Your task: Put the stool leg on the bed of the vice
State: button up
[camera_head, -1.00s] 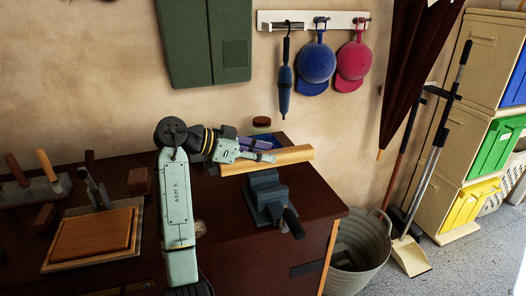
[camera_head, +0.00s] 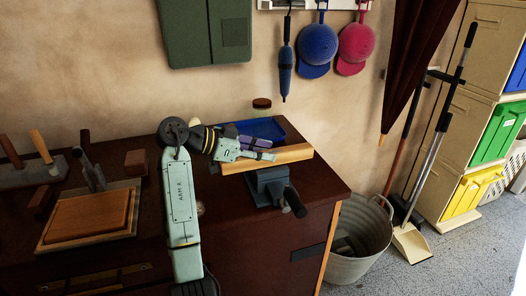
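The stool leg, a pale wooden bar (camera_head: 292,153), lies roughly level just over the vice, sloping slightly up to the right. My gripper (camera_head: 262,154) comes in from the left and appears shut on the leg near its middle; the fingertips are small and partly merged with it. The blue-grey vice (camera_head: 268,187) stands on the bench near its right front edge, with a dark handle at its right. The leg hides part of the vice's top, and I cannot tell whether the two touch.
The dark bench top (camera_head: 325,186) is bare around the vice. A wooden board (camera_head: 88,214) and tools are at the left. A metal bucket (camera_head: 360,238) stands right of the bench.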

jog(key=o, duration=0.5)
jog(key=shift+o, duration=0.4)
jog(key=shift+o, duration=1.2)
jog(key=v, duration=1.2)
